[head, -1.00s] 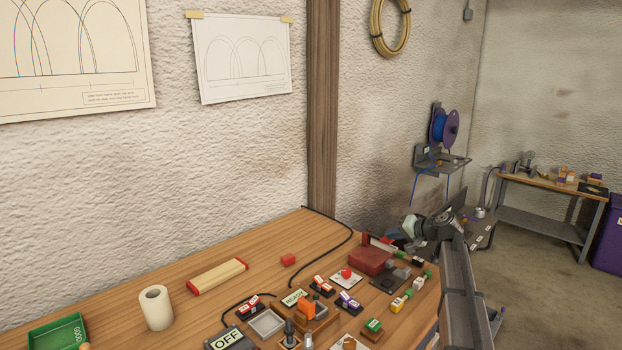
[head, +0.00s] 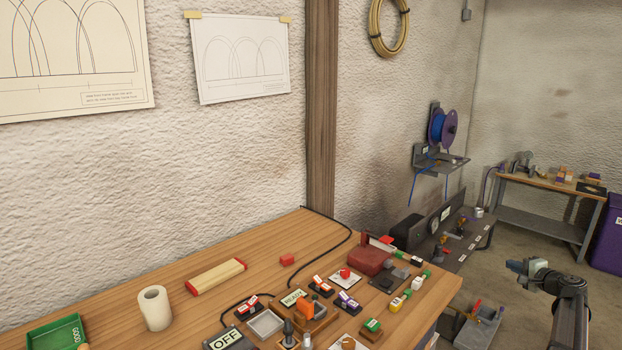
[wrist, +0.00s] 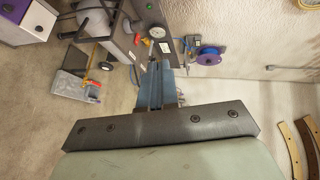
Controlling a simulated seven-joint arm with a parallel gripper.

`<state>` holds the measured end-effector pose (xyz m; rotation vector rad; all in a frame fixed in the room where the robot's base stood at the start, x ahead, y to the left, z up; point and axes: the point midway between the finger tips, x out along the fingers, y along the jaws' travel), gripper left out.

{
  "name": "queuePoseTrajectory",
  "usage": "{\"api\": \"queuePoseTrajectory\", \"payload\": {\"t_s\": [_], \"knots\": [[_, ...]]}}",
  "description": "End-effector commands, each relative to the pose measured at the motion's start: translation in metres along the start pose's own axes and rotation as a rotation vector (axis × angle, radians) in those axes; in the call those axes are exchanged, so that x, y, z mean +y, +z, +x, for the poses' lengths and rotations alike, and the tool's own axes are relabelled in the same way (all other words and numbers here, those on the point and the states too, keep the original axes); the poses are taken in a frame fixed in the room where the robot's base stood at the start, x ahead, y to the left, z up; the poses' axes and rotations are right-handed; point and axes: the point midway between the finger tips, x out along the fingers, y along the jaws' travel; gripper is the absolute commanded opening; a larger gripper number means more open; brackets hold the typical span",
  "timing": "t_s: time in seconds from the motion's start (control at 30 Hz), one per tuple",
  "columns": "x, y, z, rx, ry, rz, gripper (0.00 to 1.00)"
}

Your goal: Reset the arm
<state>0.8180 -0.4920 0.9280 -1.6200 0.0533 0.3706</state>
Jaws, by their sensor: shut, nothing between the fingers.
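My gripper (head: 515,267) is at the right in the head view, out over the open floor beyond the right end of the wooden table (head: 190,325). It points to the left and touches nothing. In the wrist view its fingers (wrist: 156,82) are shut together with nothing between them. My arm rises to it from the lower right of the head view.
Curved laths (wrist: 291,150) show in the wrist view.

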Motion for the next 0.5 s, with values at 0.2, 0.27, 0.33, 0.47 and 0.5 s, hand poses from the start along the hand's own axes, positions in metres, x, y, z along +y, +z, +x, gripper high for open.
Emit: {"api": "queuePoseTrajectory", "payload": {"t_s": [0.2, 0.27, 0.33, 0.47, 0.5], "knots": [[0.060, 0.030, 0.008, -0.037, 0.081, 0.013, 0.00], [0.078, 0.044, 0.013, -0.055, 0.109, 0.010, 0.00], [0.100, 0.064, 0.020, -0.082, 0.147, 0.003, 0.00], [0.146, 0.113, 0.033, -0.146, 0.231, -0.020, 0.00], [0.163, 0.131, 0.036, -0.171, 0.262, -0.030, 0.00]]}}
